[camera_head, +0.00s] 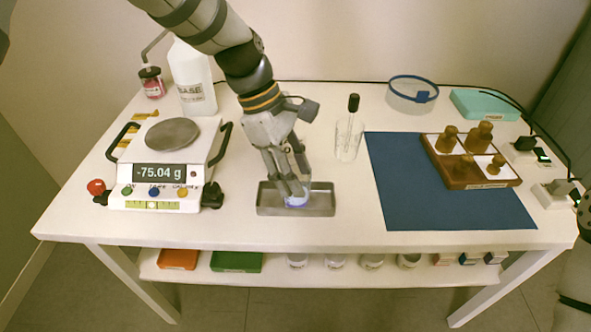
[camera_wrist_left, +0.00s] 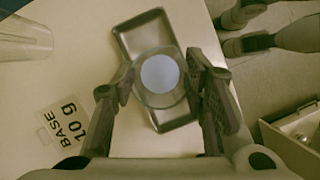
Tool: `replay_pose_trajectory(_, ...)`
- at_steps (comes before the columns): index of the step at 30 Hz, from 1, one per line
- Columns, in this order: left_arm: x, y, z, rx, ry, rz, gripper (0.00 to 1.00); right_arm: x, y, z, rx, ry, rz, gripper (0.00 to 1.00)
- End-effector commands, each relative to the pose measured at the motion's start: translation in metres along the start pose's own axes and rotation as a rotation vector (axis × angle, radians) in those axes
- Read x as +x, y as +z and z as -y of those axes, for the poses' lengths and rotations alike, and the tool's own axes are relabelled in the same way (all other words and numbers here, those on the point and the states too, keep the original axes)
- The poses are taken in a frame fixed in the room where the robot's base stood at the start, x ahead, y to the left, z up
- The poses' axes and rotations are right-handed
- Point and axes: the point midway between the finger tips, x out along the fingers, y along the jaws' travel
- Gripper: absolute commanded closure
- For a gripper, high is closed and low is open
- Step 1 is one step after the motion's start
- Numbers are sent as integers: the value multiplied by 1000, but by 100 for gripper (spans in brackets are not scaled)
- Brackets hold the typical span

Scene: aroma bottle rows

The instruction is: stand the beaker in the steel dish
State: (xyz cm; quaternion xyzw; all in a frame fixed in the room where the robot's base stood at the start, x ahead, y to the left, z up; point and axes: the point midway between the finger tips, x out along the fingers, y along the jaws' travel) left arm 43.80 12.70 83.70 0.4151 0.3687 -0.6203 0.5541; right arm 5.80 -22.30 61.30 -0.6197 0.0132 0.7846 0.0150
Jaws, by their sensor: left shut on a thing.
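The beaker (camera_head: 297,201) is a small clear vessel with a pale blue bottom, low at the steel dish in the head view. In the left wrist view the beaker (camera_wrist_left: 160,74) is seen from above, between the fingers and over the middle of the dish. The steel dish (camera_head: 265,209) is a shallow grey rectangular tray near the table's front; it also shows in the left wrist view (camera_wrist_left: 137,38). My left gripper (camera_head: 290,190) is shut on the beaker and partly hides it. I cannot tell whether the beaker touches the dish floor. My right gripper is not in view.
A scale (camera_head: 160,165) stands left of the dish, a white bottle (camera_head: 192,82) behind it. A glass with a black-topped dropper (camera_head: 348,140) stands behind and right of the dish. A blue mat (camera_head: 400,195) and a wooden tray of brown weights (camera_head: 455,175) are at right.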

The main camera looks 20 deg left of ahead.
Motion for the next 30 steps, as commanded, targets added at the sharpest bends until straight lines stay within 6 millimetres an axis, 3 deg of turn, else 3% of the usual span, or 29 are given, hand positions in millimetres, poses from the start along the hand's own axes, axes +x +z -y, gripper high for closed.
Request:
replay_pose_trajectory(2, 3, -1, 0, -1, -1, 0, 89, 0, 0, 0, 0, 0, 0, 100)
replay_pose_trajectory(3, 3, -1, 0, 0, -1, 0, 55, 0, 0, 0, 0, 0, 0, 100)
replay_pose_trajectory(5, 3, -1, 0, 0, -1, 0, 42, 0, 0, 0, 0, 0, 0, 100)
replay_pose_trajectory(6, 3, -1, 0, 0, -1, 0, 40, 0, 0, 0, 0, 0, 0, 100)
replay_pose_trajectory(16, -3, 1, 0, 0, 1, -1, 40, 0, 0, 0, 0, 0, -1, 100)
replay_pose_trajectory(24, -73, 1, -1, 2, 8, -1, 40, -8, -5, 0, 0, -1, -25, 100)
replay_pose_trajectory(30, -112, 0, -1, 0, 2, 0, 40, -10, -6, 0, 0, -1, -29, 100)
